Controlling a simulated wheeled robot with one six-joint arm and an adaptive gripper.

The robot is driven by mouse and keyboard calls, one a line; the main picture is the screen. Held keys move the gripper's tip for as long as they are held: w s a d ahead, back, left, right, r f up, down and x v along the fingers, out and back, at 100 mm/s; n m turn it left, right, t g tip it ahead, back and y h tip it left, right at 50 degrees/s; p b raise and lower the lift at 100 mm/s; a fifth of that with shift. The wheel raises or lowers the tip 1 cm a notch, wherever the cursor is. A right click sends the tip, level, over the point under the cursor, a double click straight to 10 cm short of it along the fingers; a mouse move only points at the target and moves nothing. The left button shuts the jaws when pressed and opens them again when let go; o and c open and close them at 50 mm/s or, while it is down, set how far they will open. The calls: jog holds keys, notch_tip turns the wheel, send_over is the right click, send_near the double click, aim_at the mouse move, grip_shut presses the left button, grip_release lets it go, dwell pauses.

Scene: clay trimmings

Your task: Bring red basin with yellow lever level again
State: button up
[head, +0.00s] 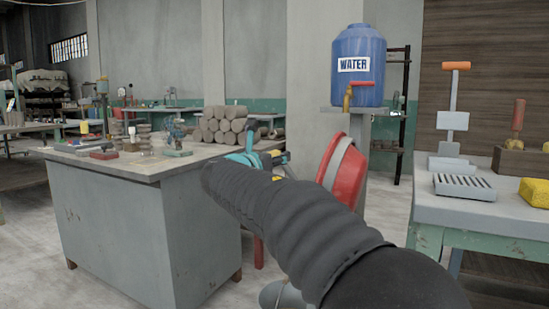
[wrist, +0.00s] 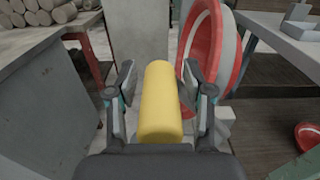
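In the wrist view the basin (wrist: 228,48) stands on edge just beyond and right of my gripper. The yellow lever (wrist: 161,103) lies between the two fingers of my gripper (wrist: 160,78). Narrow gaps seem to show on both sides of it, so the fingers look open around it. Where the lever joins the basin is hidden. In the head view my gripper (head: 262,160) is mostly hidden behind my arm.
A grey workbench (head: 120,168) with tools stands at left, close to my arm. Stacked clay rolls (head: 222,126) lie behind it. A blue water tank (head: 358,75) stands behind the basin. A second table (head: 430,208) with tools is at right.

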grip_shut()
